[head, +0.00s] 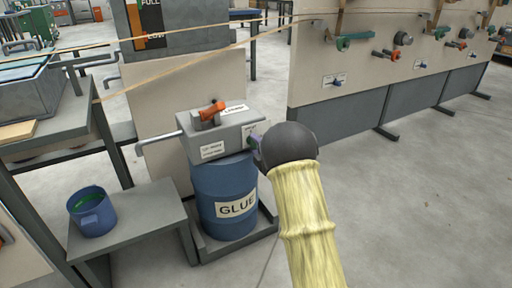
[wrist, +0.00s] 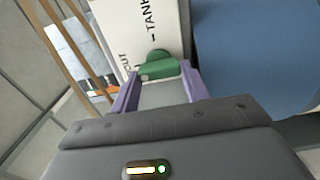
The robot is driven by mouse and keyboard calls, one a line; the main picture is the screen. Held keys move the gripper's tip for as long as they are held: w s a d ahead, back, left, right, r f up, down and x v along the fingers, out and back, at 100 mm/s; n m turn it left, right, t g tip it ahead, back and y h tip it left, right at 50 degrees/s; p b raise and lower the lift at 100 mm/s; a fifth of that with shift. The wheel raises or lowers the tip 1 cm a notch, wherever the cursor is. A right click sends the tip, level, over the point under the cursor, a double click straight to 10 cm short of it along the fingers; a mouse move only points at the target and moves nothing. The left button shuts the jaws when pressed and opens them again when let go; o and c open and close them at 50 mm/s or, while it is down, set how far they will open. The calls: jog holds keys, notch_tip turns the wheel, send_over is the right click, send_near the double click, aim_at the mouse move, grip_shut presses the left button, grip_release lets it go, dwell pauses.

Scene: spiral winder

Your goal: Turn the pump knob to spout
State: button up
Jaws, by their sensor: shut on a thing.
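The grey pump box (head: 215,134) sits on a blue barrel labelled GLUE (head: 228,195). In the wrist view the green pump knob (wrist: 158,63) stands out from a pale label plate (wrist: 145,22) reading "UT - TANK", its start cut off or unclear. My gripper (wrist: 157,78) has its purple fingers on either side of the knob and is shut on it. In the head view my gripper (head: 254,142) is at the right end of the pump box; my dark wrist hides most of it, and the knob is hidden there.
An orange lever (head: 211,110) lies on top of the pump box. A bent spout pipe (head: 158,138) leaves its left side, above a low grey stand (head: 140,226) with a blue bucket (head: 92,210) holding green. A panel wall (head: 385,65) stands behind right. The floor at right is clear.

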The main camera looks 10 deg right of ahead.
jog(key=shift+f, duration=0.15)
jog(key=o, duration=1)
jog(key=shift+s, duration=0.15)
jog(key=p+v, duration=0.5)
jog(key=v, duration=1.2)
jog(key=shift+s, duration=0.1)
